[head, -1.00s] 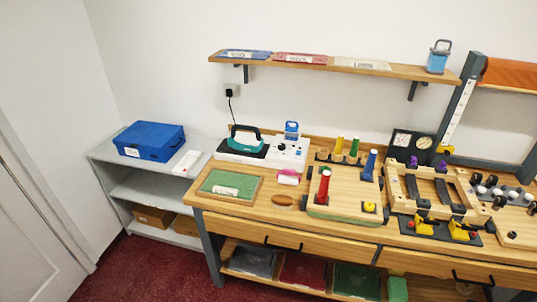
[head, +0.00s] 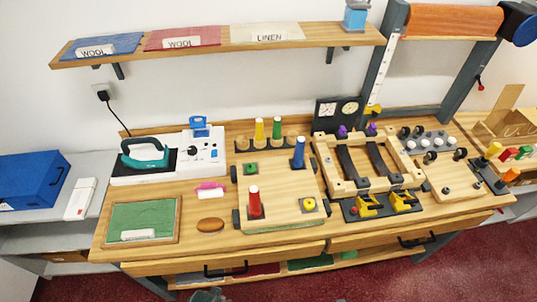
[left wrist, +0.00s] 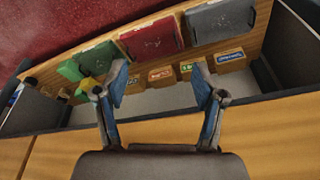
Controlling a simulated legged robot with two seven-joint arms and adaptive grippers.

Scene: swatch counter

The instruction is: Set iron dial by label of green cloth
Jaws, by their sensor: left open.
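The teal iron (head: 146,156) rests on its dark plate at the left of a white station. A small dark dial (head: 192,151) is on the white panel (head: 206,140) beside the iron; its setting is too small to read. A green cloth (head: 140,217) lies in a wooden-framed board at the counter's front left. A pale label (head: 138,235) lies on the cloth, its text unreadable. In the left wrist view my left gripper (left wrist: 160,82) is open and empty, facing the lower shelf. My right gripper is not in view.
The wall shelf (head: 215,50) holds blue and red cloths labelled WOOL and a cream one labelled LINEN. A pink-handled roller (head: 210,194) and brown oval (head: 211,225) lie before the iron station. Pegs, a wooden frame (head: 365,165) and yellow clamps fill the counter's middle.

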